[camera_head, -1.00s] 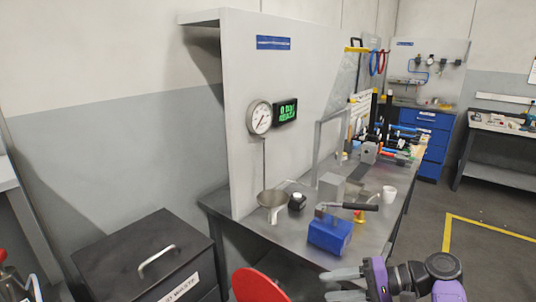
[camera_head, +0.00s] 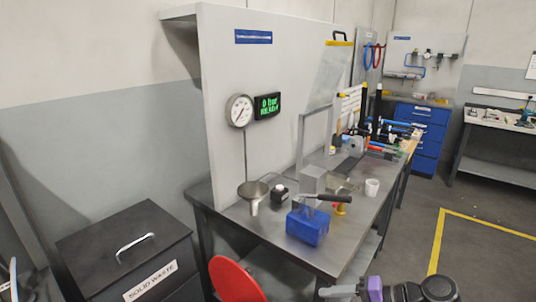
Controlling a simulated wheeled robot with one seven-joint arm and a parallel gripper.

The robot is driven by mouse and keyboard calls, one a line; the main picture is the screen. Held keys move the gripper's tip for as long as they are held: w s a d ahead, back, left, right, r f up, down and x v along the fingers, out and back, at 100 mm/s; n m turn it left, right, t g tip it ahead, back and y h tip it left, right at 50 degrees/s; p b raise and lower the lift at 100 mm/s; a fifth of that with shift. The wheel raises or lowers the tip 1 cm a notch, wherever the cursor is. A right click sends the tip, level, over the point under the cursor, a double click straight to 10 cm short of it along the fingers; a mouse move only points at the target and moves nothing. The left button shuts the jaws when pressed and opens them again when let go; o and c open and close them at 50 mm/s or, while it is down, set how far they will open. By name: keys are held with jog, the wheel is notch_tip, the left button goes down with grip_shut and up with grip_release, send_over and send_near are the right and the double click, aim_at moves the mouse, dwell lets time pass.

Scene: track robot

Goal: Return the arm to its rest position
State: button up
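My gripper (camera_head: 338,292) shows at the bottom edge of the head view, right of the red round seat. Only one pale grey finger shows clearly; the rest is cut off by the picture edge, so its opening cannot be told. No object shows in it. Purple and dark parts of my arm (camera_head: 410,290) reach right from it. The gripper is in front of the grey workbench (camera_head: 318,258), apart from the blue block with a lever (camera_head: 308,227) on it.
The bench also holds a funnel (camera_head: 253,191), a dark bottle (camera_head: 279,194), a white mug (camera_head: 372,187) and a grey box (camera_head: 313,179). A red stool (camera_head: 232,280) and a solid waste bin (camera_head: 125,255) stand at left. The floor (camera_head: 480,264) at right is clear.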

jog(key=s+d+f+m+t+h, duration=0.1)
jog(key=s+f+h, duration=0.1)
jog(key=s+f, duration=0.45)
jog(key=s+d+f+m+t+h, duration=0.1)
jog(key=s+f+h, duration=0.25)
jog(key=f, duration=0.55)
jog(key=s+d+f+n+t+h, duration=0.1)
jog(key=s+f+h, duration=0.1)
jog(key=s, duration=0.5)
jog(key=s+d+f+t+h, duration=0.1)
jog(key=s+d+f+h, duration=0.1)
jog(key=s, duration=0.5)
jog(key=s+r+n+t+h, duration=0.3)
jog(key=s+r, duration=0.6)
jog(key=s, duration=0.4)
jog(key=s+r+n+t, duration=0.1)
jog(key=s+r, duration=0.2)
jog(key=r, duration=0.6)
jog(key=s+a+r+n+t, duration=0.1)
jog(key=s+r, duration=0.3)
jog(key=r, duration=0.6)
jog(key=shift+a+n+t, duration=0.3)
jog(key=shift+n+t, duration=0.5)
jog(key=shift+s+y, duration=0.1)
jog(key=shift+y, duration=0.15)
jog(key=shift+c, duration=0.4)
